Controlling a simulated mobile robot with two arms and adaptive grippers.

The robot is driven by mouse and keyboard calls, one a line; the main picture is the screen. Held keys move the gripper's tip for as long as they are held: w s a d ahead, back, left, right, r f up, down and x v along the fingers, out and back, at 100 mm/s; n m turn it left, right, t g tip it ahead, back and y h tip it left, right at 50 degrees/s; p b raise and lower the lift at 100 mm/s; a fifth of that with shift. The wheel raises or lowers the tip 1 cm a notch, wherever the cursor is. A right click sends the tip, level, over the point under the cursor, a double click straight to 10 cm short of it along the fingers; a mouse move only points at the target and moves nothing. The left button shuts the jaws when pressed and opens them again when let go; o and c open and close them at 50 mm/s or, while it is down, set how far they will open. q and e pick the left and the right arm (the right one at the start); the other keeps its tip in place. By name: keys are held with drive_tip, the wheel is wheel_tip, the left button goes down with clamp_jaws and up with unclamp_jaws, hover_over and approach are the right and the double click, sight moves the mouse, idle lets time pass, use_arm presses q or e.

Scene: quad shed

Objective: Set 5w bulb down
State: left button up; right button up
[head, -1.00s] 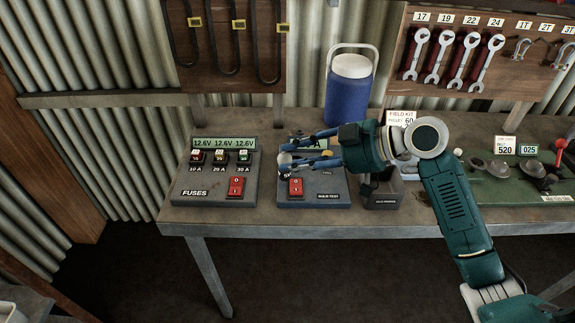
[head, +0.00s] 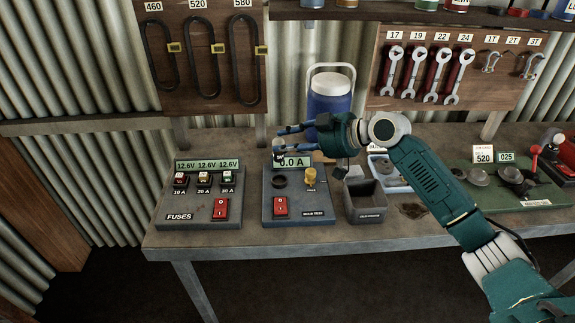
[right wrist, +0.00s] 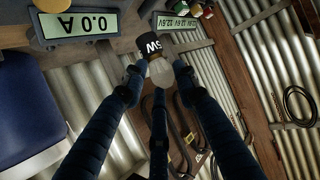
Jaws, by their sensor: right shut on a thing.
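My right gripper (head: 278,142) is shut on the 5W bulb (right wrist: 160,71) over the back left of the blue bulb test box (head: 297,217). In the right wrist view the bulb's clear glass lies between the fingertips, and its dark base bears a white "5W" label. In the head view its base (head: 278,159) points down, in front of the left part of the display (head: 295,162), which reads 0.0 A. A dark round socket (head: 279,182) is lower on the box, apart from the bulb. My left gripper is not in view.
The box has a yellow part (head: 310,176) and a red switch (head: 280,206). The fuse box (head: 175,215) stands left, a grey open bin (head: 364,215) right, and a blue jug (head: 331,97) behind. Bare bench (head: 245,240) runs along the front.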

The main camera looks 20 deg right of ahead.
drive_tip(key=p, duration=0.1)
hover_over(290, 187)
drive_tip(key=f, duration=0.8)
drive_tip(key=shift+w+a+f, duration=0.25)
drive_tip(key=shift+f, duration=0.05)
drive_tip(key=o, duration=1.1)
drive_tip(key=shift+o, duration=0.2)
drive_tip(key=shift+s+d+r, duration=0.1)
drive_tip(key=shift+s+d, duration=0.1)
drive_tip(key=shift+d, duration=0.05)
drive_tip(key=b+v, duration=0.3)
drive_tip(key=v, duration=0.8)
drive_tip(key=shift+s, duration=0.15)
